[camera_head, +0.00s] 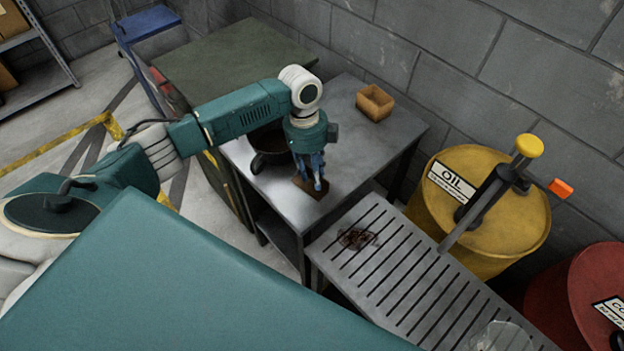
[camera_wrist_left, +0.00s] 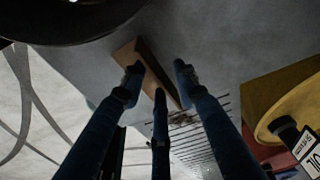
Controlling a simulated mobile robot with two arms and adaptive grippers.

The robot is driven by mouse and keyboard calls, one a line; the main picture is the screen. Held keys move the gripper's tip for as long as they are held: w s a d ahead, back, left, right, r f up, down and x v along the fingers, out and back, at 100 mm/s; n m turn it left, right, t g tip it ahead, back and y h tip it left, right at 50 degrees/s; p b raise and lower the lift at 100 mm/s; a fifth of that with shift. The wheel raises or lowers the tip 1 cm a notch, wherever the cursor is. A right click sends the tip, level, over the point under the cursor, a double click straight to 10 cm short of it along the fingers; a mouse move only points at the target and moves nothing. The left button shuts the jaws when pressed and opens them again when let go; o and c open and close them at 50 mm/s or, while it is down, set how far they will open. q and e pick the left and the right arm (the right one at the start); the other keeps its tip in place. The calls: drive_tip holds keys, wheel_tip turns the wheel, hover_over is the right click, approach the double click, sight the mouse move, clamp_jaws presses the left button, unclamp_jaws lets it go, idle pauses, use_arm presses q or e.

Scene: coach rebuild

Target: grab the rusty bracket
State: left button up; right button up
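The rusty bracket (camera_head: 310,187) is a small brown angled piece on the grey metal table, near its front edge. My left gripper (camera_head: 311,178) points down right over it and hides part of it. In the left wrist view the bracket (camera_wrist_left: 150,68) lies between the spread blue fingers of the left gripper (camera_wrist_left: 158,80). The fingers stand apart, and I cannot tell whether any of them touches the bracket. My right gripper is not in view.
A dark round pan (camera_head: 264,158) stands just left of the gripper. A small tan box (camera_head: 375,102) sits at the table's back. A slatted bench (camera_head: 400,280) with a dark stain adjoins the table. A yellow oil drum (camera_head: 490,225) stands to the right.

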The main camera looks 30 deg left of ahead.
use_arm(q)
clamp_jaws()
drive_tip(key=shift+r, duration=0.15)
